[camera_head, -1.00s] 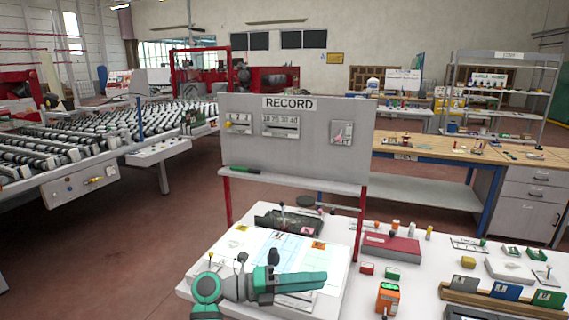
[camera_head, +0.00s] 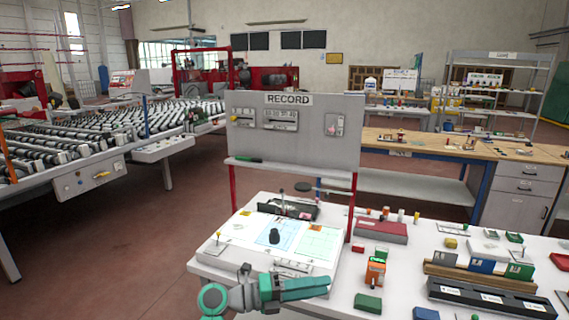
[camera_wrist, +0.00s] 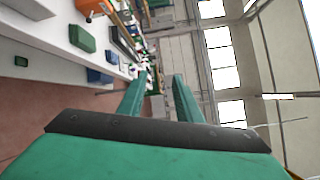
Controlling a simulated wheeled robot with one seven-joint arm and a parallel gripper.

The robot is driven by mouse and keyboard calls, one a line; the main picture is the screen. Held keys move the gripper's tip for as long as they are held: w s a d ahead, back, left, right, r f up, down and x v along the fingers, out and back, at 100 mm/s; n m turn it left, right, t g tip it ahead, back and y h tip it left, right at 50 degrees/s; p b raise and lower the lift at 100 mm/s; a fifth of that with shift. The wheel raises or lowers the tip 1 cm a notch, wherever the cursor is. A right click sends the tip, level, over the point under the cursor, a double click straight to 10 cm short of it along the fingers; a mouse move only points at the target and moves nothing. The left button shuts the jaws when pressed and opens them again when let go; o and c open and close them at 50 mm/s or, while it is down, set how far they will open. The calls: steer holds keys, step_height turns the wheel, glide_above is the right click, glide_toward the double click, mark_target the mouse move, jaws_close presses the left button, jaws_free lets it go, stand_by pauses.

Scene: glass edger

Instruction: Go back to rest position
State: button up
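My gripper (camera_head: 305,288) is teal and points to the right in the head view, at the near edge of the white worktable (camera_head: 212,262). In the wrist view its two teal fingers (camera_wrist: 160,85) stand apart with nothing between them, so it is open and empty. The wrist view looks sideways along the table, with the windows and wall beyond the fingers.
Sheets (camera_head: 290,240) lie on the table with a black knobbed object (camera_head: 274,236) on them. A grey RECORD board (camera_head: 290,135) rises behind. An orange box (camera_head: 375,271), a green box (camera_head: 368,303) and binders (camera_head: 480,265) stand right. Open floor (camera_head: 110,260) lies left.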

steer(key=s+d+f+n+t+y, duration=0.1)
steer(key=d+f+n+t+y, duration=0.2)
steer(key=f+n, duration=0.55)
steer(key=s+d+f+n+t+y, duration=0.1)
steer(key=s+d+f+n+t, duration=0.1)
steer(key=f+n+t, duration=0.6)
steer(key=s+a+f+n+g+y, duration=0.1)
steer(key=s+a+f+n+y, duration=0.1)
steer(key=s+f+n+y, duration=0.8)
steer(key=s+a+f+n+y, duration=0.1)
steer(key=s+a+f+n, duration=0.25)
steer(key=s, duration=0.65)
steer(key=s+a+f+n+y, duration=0.25)
steer(key=s+a+n, duration=0.2)
steer(key=s, duration=0.55)
steer(key=s+a+r+n+t, duration=0.2)
steer(key=s+a+r+n, duration=0.1)
steer(key=s+r, duration=0.8)
steer(key=shift+v, duration=1)
